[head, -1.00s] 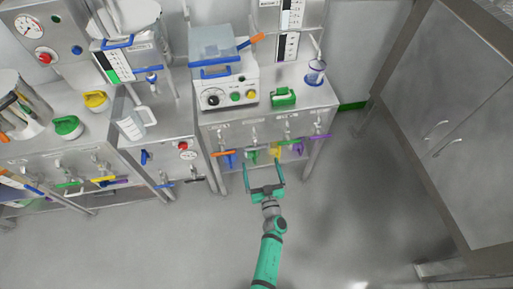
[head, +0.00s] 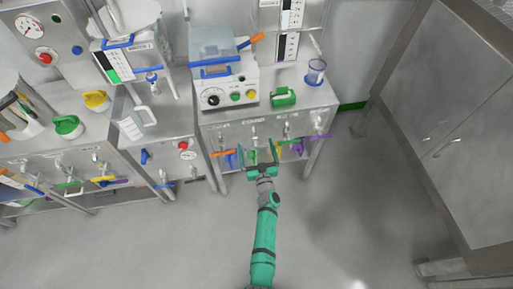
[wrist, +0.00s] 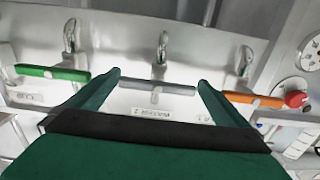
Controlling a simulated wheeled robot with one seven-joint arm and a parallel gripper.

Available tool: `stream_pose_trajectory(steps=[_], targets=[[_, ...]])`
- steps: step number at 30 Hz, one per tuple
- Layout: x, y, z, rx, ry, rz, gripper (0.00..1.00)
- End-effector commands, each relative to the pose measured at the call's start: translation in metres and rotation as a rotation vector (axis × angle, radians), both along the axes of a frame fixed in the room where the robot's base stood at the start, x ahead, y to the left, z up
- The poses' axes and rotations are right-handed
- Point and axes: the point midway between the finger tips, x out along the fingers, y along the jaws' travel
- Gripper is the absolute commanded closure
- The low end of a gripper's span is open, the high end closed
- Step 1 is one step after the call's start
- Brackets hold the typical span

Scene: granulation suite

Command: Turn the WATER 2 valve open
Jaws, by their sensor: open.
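The WATER 2 valve has a grey bar handle (wrist: 155,87), seen in the wrist view lying crosswise below a metal spout (wrist: 162,47). Its label (wrist: 152,113) appears upside down there. My gripper (wrist: 158,80) is open, with one finger near each end of the grey handle. I cannot tell whether the fingers touch it. In the head view, my gripper (head: 257,152) is at the front of the right-hand cart, and its fingers hide much of the valve.
In the wrist view, a green handle (wrist: 52,73) is on the left and an orange handle (wrist: 254,100) on the right, near a red knob (wrist: 295,99). A purple handle (head: 320,137) shows in the head view. Open floor (head: 350,220) lies to the right.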

Motion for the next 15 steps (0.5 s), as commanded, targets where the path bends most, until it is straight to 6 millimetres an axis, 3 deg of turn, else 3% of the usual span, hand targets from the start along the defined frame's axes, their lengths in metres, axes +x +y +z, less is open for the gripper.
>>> stream_pose_trajectory(steps=[2,6,15], targets=[[0.0000,-0.0022,0.0000,0.000,0.000,-0.002,0.05],[0.0000,-0.0028,0.0001,0.000,0.000,-0.004,0.37],[-0.0004,-0.0027,0.0000,-0.021,-0.007,-0.003,0.36]])
